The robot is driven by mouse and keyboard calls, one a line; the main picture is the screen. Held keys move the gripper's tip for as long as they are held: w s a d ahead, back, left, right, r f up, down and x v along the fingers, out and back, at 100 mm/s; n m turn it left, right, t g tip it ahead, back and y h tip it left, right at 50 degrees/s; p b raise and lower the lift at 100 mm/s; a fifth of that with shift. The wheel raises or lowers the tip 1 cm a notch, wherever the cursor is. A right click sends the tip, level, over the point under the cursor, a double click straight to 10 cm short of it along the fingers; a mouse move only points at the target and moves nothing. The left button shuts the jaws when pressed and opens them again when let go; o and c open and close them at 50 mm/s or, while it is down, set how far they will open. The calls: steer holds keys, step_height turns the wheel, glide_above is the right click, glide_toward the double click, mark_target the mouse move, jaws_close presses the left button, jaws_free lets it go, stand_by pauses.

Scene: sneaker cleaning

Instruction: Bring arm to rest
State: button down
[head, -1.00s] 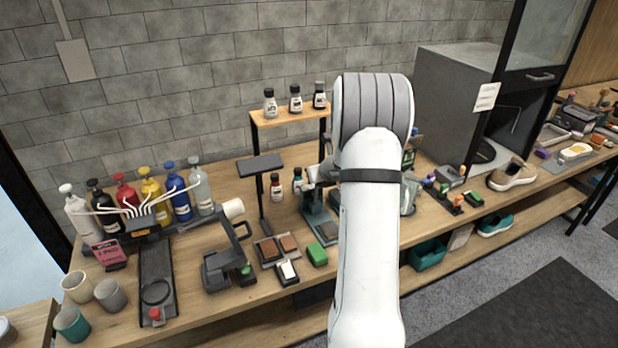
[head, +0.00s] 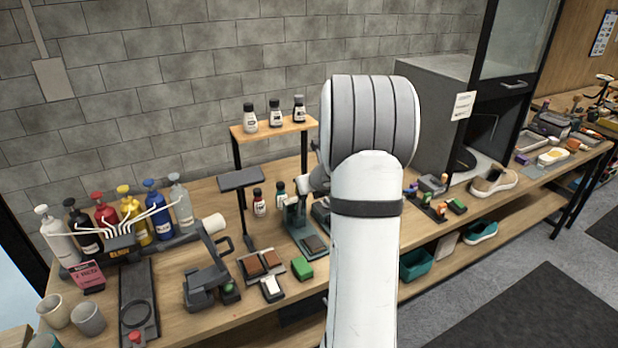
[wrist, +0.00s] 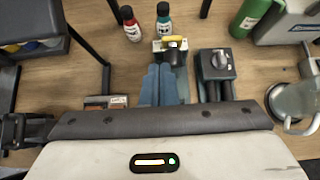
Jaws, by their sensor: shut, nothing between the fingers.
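My arm rises through the middle of the head view and bends over at its white and grey joint; its far end is hidden behind it. In the wrist view, my white housing with a dark band fills the bottom. My gripper (wrist: 160,80) shows above the band as two narrow blue-grey fingers side by side. It is shut and holds nothing. It is over the workbench (head: 215,325), with a red-labelled bottle (wrist: 131,24) and a teal-labelled bottle (wrist: 163,20) beyond it. The height of the fingers above the bench is unclear.
Pump bottles (head: 131,213) and a dark tool (head: 207,275) stand at left. A small shelf (head: 275,128) holds bottles. Brushes (head: 437,205) and a beige sneaker (head: 492,180) are at right, beside a dark cabinet (head: 430,110).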

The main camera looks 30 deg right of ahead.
steer(key=r, duration=0.1)
steer(key=s+r, duration=0.1)
steer(key=r, duration=0.1)
steer(key=s+r, duration=0.1)
steer(key=shift+r+p, duration=0.3)
steer(key=shift+p, duration=0.1)
